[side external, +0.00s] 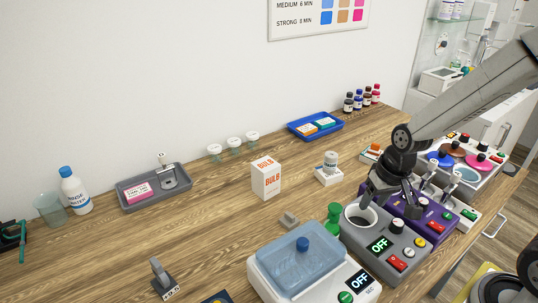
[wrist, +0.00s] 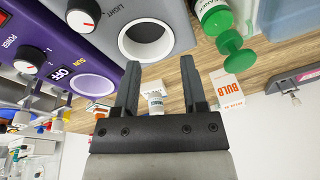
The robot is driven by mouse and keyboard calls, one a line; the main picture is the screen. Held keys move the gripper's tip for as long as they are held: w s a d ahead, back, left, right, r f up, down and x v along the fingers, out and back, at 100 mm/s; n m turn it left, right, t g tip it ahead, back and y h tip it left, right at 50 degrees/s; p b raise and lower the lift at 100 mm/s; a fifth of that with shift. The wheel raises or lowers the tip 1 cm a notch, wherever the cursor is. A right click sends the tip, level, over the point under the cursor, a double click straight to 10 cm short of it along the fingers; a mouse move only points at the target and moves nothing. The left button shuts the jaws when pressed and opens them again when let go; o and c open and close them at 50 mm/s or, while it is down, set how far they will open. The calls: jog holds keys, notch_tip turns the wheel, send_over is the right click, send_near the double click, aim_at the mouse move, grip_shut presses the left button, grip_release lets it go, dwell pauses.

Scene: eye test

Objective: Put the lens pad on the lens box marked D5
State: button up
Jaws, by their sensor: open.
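I cannot make out a lens pad or a D5 mark for certain in either view. An orange box (side external: 307,129) and a teal box (side external: 324,122) lie in a blue tray (side external: 296,131) at the back; their lettering is too small to read. My gripper (side external: 392,203) is open and empty, above the grey OFF device (side external: 377,238) and the purple device (side external: 412,205) in the side view. In the wrist view, the gripper (wrist: 160,65) shows both fingers apart, with a small white jar (wrist: 155,103) visible between them, beyond the fingers.
A white BULB box (side external: 266,178), a green knobbed piece (side external: 333,218) and a blue-lidded device (side external: 300,258) stand nearby. A grey tray (side external: 139,204) holds a pink box. Several coloured pots sit in a white unit (side external: 476,182) at right. Bare wood (side external: 215,200) lies left of the BULB box.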

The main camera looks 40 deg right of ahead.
jog(key=s+n, duration=0.1)
jog(key=s+a+n, duration=0.1)
jog(key=s+n, duration=0.1)
jog(key=shift+a+n+h, duration=0.3)
